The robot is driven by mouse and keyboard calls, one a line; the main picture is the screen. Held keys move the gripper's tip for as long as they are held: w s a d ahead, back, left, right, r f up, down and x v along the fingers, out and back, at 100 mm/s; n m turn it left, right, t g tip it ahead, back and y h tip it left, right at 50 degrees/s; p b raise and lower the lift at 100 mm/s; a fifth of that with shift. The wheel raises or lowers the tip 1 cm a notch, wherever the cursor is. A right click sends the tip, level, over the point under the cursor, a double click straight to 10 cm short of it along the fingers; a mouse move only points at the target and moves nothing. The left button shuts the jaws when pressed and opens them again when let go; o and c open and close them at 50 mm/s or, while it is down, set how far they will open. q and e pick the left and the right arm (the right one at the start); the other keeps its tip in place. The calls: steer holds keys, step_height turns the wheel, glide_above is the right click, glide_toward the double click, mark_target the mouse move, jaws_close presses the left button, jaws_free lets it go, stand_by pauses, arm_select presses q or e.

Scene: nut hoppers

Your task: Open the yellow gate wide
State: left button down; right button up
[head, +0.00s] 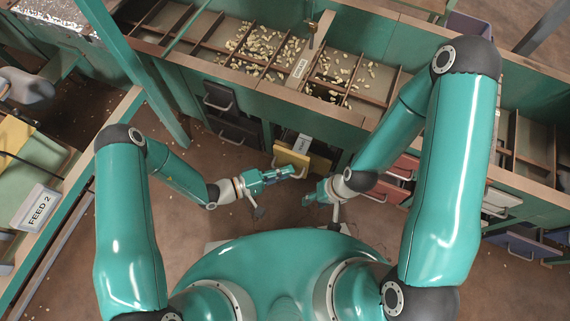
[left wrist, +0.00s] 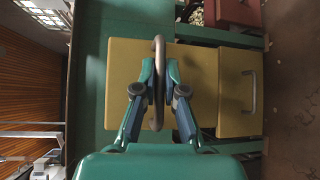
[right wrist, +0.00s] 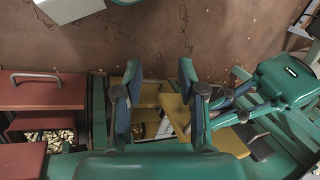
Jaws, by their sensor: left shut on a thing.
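The yellow gate (left wrist: 200,75) fills the middle of the left wrist view as a flat panel with a dark bar handle (left wrist: 159,45). My left gripper (left wrist: 159,76) is shut on that handle, one finger on each side. In the head view yellow surfaces (head: 289,155) show just beyond my left gripper (head: 292,171), which partly covers the handle. My right gripper (right wrist: 158,75) is open and empty, with its fingers apart. In the head view my right gripper (head: 319,193) is just right of and lower than the left.
A second yellow front with a grey handle (left wrist: 240,92) is beside the gate. Dark drawers (head: 230,120) are left of it and red drawers (head: 405,170) right. Hoppers with nuts (head: 262,45) stand above. A FEED 2 bin (head: 38,207) is far left. Brown floor lies below.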

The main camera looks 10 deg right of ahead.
arm_select(q)
steer(key=shift+s+f, duration=0.2)
steer(key=shift+s, duration=0.2)
steer(key=c, duration=1.3)
jaws_free()
steer(key=shift+a, duration=0.1)
steer(key=shift+o, duration=0.3)
steer(key=shift+r, duration=0.1)
steer(key=shift+w, duration=0.1)
steer(key=v, duration=1.2)
